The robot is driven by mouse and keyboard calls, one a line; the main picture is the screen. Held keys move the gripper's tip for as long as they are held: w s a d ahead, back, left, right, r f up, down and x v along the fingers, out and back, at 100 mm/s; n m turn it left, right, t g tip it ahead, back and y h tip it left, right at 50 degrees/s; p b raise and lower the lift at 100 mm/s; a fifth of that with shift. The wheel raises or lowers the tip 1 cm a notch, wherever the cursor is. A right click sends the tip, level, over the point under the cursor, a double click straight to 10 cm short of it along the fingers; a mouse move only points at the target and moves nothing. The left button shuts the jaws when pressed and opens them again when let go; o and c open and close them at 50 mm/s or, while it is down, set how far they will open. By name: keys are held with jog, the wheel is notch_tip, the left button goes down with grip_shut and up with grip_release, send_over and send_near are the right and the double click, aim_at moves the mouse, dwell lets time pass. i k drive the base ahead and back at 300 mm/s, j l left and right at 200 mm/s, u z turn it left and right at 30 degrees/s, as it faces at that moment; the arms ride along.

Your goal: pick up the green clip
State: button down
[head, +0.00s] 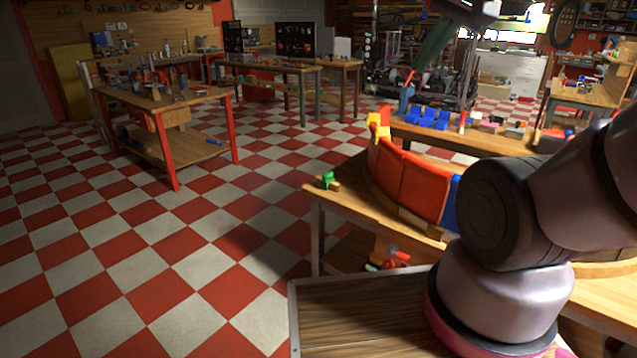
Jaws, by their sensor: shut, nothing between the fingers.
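A small green clip (328,180) sits on the near left corner of the wooden workbench (345,205), close to its left edge. A small tan or yellowish piece is right beside its base; I cannot tell whether they touch. My arm's links fill the right side of the head view and run out of the frame at the right edge. I cannot make out my gripper in this view.
Behind the clip, a curved row of red-orange panels (408,182) with a yellow piece (378,125) stands on the bench. Another bench (460,138) holds blue bins (428,118). A red-legged table (165,100) stands left. The checkered floor (130,255) is open at left.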

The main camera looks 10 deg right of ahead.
aim_at(328, 178)
jog(key=i+j+z, duration=0.1)
jog(key=i+j, duration=0.3)
jog(key=i+j+z, duration=0.1)
jog(key=i+j, duration=0.3)
jog(key=i+j+z, duration=0.1)
jog(key=i+j, duration=0.25)
jog(key=j, duration=0.2)
jog(key=i+j+z, duration=0.1)
jog(key=i+j, duration=0.25)
jog(key=j, duration=0.2)
